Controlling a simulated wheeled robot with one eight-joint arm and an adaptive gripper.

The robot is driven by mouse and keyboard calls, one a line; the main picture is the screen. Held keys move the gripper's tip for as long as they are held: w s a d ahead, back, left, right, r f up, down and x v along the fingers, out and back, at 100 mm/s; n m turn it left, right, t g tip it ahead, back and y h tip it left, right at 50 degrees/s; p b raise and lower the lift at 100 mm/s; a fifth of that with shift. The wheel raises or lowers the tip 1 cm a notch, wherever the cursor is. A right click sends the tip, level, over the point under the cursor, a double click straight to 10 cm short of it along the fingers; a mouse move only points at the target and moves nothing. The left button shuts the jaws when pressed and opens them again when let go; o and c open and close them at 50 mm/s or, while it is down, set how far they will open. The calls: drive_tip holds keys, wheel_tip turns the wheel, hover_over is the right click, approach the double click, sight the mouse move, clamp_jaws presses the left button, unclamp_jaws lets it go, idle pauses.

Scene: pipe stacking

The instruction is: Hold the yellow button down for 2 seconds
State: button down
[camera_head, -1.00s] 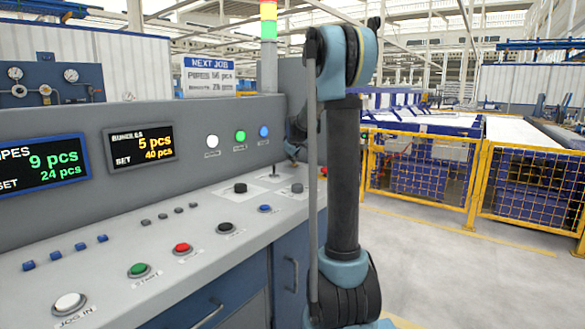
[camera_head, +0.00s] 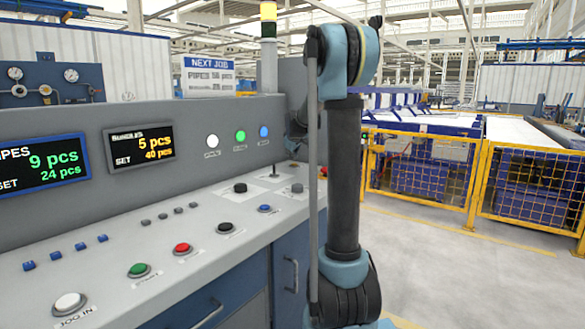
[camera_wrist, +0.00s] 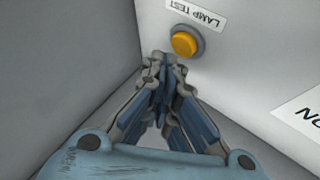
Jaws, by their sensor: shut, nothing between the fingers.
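The yellow button (camera_wrist: 184,43) is a round orange-yellow cap in a grey ring, on a light grey panel below a "LAMP TEST" label (camera_wrist: 196,14) in the wrist view. My gripper (camera_wrist: 160,62) is shut and empty. The cap is not covered by the fingers.
A grey wall (camera_wrist: 70,60) stands close left of my fingers in the wrist view. A signal tower (camera_head: 268,12) stands behind.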

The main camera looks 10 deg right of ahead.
drive_tip(key=shift+r, duration=0.1)
drive_tip(key=shift+r, duration=2.4)
